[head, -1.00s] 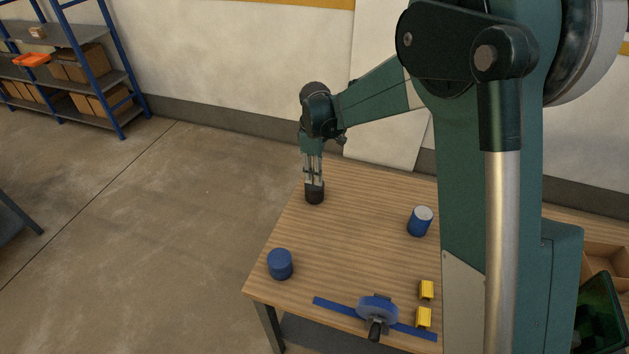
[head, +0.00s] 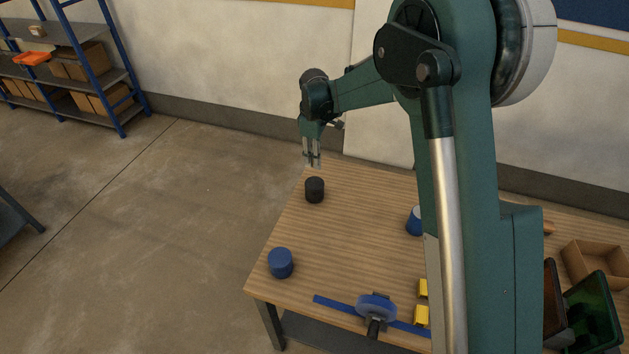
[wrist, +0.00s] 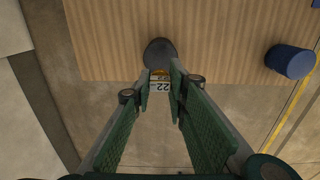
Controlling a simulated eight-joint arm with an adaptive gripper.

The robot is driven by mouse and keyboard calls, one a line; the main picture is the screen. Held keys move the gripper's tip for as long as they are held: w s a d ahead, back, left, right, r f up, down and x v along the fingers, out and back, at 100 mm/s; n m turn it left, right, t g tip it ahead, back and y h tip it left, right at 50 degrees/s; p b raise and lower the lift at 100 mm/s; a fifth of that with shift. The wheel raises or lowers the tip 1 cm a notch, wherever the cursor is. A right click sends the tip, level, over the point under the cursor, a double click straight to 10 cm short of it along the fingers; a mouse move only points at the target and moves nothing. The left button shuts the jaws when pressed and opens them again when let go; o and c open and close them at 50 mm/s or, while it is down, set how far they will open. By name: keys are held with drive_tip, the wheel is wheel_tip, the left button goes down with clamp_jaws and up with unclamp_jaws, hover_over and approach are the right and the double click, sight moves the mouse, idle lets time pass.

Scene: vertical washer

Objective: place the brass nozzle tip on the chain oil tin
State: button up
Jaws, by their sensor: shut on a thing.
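My gripper (head: 312,164) is raised above the far left part of the table, with its fingers pointing down. In the wrist view its fingertips (wrist: 160,84) are close together on a small pale thing (wrist: 160,87) marked "22", with an orange-yellow band. I cannot tell whether this is the brass nozzle tip. A dark, near-black cylinder (head: 315,190) stands upright below the fingertips and apart from them; it also shows in the wrist view (wrist: 159,50). A blue cylinder with a pale top (head: 413,222) is partly hidden by my arm. I cannot tell which container is the chain oil tin.
Another blue cylinder (head: 281,263) stands near the table's left edge; the wrist view shows it too (wrist: 290,62). A blue vise-like tool (head: 376,307) and yellow blocks (head: 421,315) are at the front. The middle of the wooden table (head: 345,235) is clear. An open cardboard box (head: 595,265) is at right.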

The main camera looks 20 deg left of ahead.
hover_over(315, 183)
drive_tip(key=shift+a+f, duration=0.1)
drive_tip(key=shift+f, duration=2.75)
drive_tip(key=shift+f, duration=1.85)
drive_tip(key=shift+f, duration=0.2)
drive_tip(key=o, duration=0.9)
drive_tip(key=shift+r, duration=0.15)
wheel_tip(315, 183, up, 12)
drive_tip(key=shift+s+r, duration=0.1)
